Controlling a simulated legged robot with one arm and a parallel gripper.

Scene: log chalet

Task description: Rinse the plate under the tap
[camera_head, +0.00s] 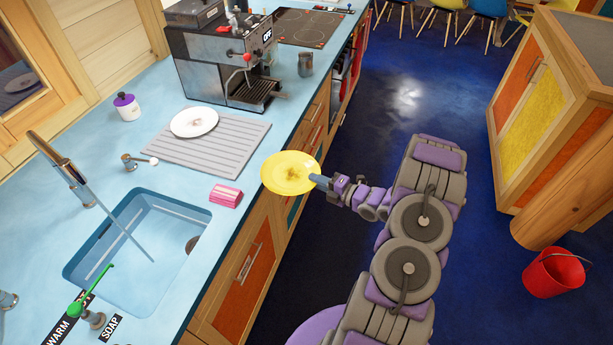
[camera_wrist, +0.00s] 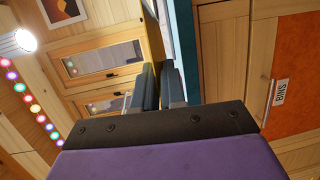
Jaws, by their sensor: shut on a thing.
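A yellow plate (camera_head: 290,173) with a brownish smear in its middle is held by its right rim in my gripper (camera_head: 319,181). It is nearly level, off the front edge of the counter. In the wrist view the dark fingers (camera_wrist: 158,88) are close together; I cannot clearly make out the plate there. The tap (camera_head: 58,166) stands beside the blue sink (camera_head: 168,213), left of the plate. A thin bluish line runs from it down into the basin; I cannot tell whether it is water or part of the tap. The plate is apart from the sink and tap.
A pink block (camera_head: 226,196) lies on the counter between sink and plate. A white plate (camera_head: 194,122) with a dark mark lies on the grey drainer (camera_head: 222,153). A green lever (camera_head: 95,289) is near the WARM and SOAP labels. A red bucket (camera_head: 553,275) stands on the floor.

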